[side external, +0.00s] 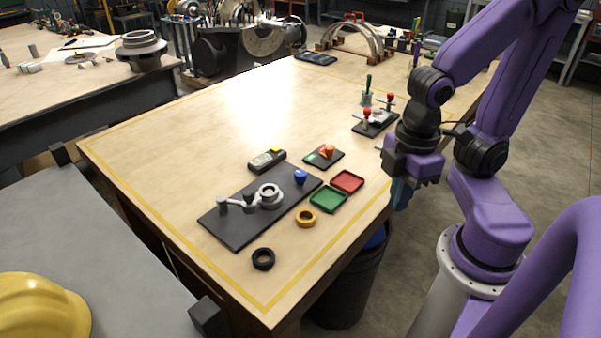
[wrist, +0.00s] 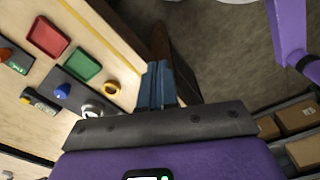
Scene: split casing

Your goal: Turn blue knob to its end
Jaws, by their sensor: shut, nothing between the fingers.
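The blue knob (side external: 300,177) stands upright at the far right end of a dark base plate (side external: 236,228) on the table. It also shows in the wrist view (wrist: 62,91), at the left. My gripper (side external: 402,192) hangs beyond the table's right edge, well apart from the knob. In the wrist view its blue fingers (wrist: 161,85) are together with nothing between them. The knob's turning mark is too small to tell.
The base plate also bears a grey ring fixture (side external: 269,195). Nearby lie a green tray (side external: 328,199), a red tray (side external: 347,181), an orange ring (side external: 306,218), a black ring (side external: 263,259), a meter (side external: 266,161) and a plate with an orange-red knob (side external: 327,152). The table's left part is clear.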

